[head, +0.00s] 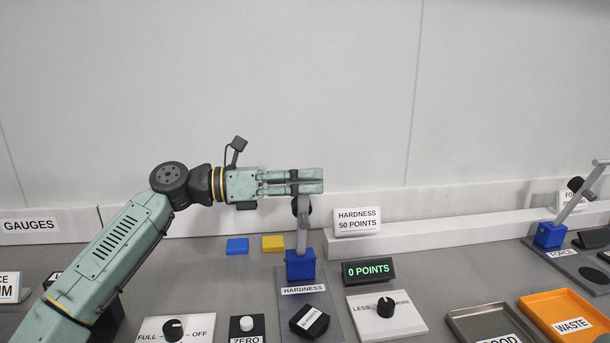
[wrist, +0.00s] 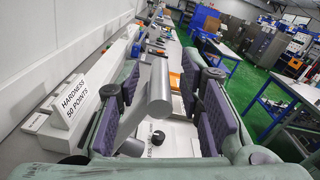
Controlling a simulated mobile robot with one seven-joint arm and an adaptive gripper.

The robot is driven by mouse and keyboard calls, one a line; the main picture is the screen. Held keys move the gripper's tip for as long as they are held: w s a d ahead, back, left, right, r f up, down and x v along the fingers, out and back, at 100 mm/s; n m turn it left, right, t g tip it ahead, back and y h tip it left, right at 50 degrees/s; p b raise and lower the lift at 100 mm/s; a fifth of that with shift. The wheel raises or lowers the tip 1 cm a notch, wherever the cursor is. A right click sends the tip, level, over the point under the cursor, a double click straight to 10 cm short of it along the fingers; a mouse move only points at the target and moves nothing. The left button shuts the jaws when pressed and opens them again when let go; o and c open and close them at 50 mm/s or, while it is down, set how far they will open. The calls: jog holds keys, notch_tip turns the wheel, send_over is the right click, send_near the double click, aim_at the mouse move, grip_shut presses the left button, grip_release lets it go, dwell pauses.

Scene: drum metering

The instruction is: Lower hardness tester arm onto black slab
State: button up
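The hardness tester has a blue base block (head: 300,266) and a grey arm (head: 303,238) with a black weight or knob near its top. The tester arm stands nearly upright. The black slab (head: 309,321) lies on the grey baseplate in front of the block and carries a label. My gripper (head: 316,181) is level, pointing right, at the top of the tester arm. In the wrist view its purple-padded fingers are wide apart, with the tester arm's grey bar (wrist: 158,88) between them and a visible gap on the right. The slab is not clear in the wrist view.
A display (head: 368,270) reads 0 POINTS. A sign (head: 357,221) reads HARDNESS 50 POINTS. A LESS/MORE knob plate (head: 405,318), a zero button (head: 247,324) and a FULL/OFF dial (head: 173,327) stand near. Blue (head: 237,246) and yellow (head: 273,243) pads lie behind. Trays, including orange WASTE (head: 535,305), are right.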

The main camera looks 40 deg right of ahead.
grip_shut()
dwell(0.5)
dwell(0.3)
